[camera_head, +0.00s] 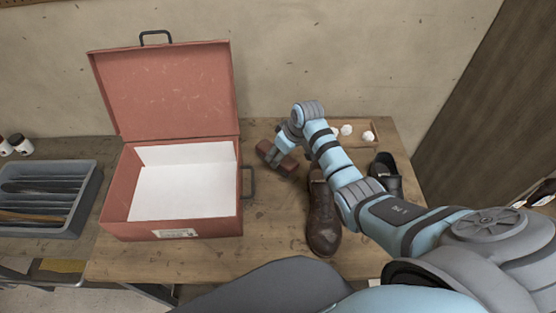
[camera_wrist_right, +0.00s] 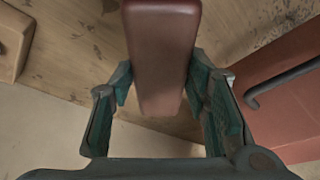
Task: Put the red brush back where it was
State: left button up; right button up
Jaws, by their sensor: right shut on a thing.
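The red brush (camera_head: 277,159) is at the back of the wooden table, between the open red box and the brown shoe. My right gripper (camera_head: 284,150) is on it from above. In the right wrist view the brush (camera_wrist_right: 162,50) shows as a smooth dark red block, with the fingers of my right gripper (camera_wrist_right: 162,88) shut on its two sides. The brush's underside is hidden, and I cannot tell whether it touches the table. My left gripper is not in view.
The open red box (camera_head: 118,190) with a white inside stands left of the brush. A brown shoe (camera_head: 322,218), a black shoe (camera_head: 386,178) and a wooden tray (camera_head: 371,136) with white balls are to the right. A grey divided tray (camera_head: 88,190) is far left. Bare table lies before the brush.

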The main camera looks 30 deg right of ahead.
notch_tip(320, 180, down, 2)
jog(key=shift+s+a+f, duration=0.1)
jog(key=shift+f, duration=0.1)
jog(key=shift+r, duration=0.1)
jog(key=o, duration=1.1)
jog(key=p+v, duration=0.2)
jog(key=v, duration=1)
